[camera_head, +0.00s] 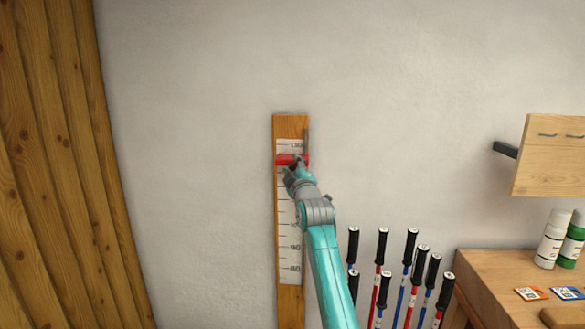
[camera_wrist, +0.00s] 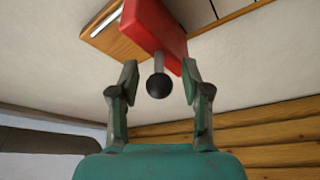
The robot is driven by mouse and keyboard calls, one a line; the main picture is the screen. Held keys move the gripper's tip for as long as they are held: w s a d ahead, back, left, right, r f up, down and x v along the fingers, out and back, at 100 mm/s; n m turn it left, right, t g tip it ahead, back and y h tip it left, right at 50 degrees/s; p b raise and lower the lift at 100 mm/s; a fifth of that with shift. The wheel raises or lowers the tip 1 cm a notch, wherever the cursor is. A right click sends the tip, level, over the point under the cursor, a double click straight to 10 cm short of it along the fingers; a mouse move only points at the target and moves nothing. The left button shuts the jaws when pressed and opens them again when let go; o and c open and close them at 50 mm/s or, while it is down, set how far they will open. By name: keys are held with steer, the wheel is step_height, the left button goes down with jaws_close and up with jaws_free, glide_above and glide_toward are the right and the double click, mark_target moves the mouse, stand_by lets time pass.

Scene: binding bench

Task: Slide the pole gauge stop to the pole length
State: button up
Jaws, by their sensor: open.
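The pole gauge (camera_head: 290,128) is a tall wooden board on the wall with a white number scale. Its red stop (camera_head: 283,159) sits near the top of the scale, a little below the 130 mark. My gripper (camera_head: 294,172) is right at the stop and partly hides it. In the wrist view the red stop (camera_wrist: 158,27) has a grey stem with a dark round knob (camera_wrist: 159,86). My gripper's two fingers (camera_wrist: 160,85) are spread on either side of the knob, with gaps to both. The wooden board (camera_wrist: 123,38) shows behind the stop.
Several ski poles (camera_head: 401,280) with black grips stand to the right of the gauge. A wooden bench (camera_head: 480,268) at the lower right bears bottles (camera_head: 551,240) and small cards. A wooden panel (camera_head: 548,165) is at the right. The wall left of the gauge is clear.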

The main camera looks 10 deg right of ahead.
steer(key=shift+w, duration=0.1)
jaws_close()
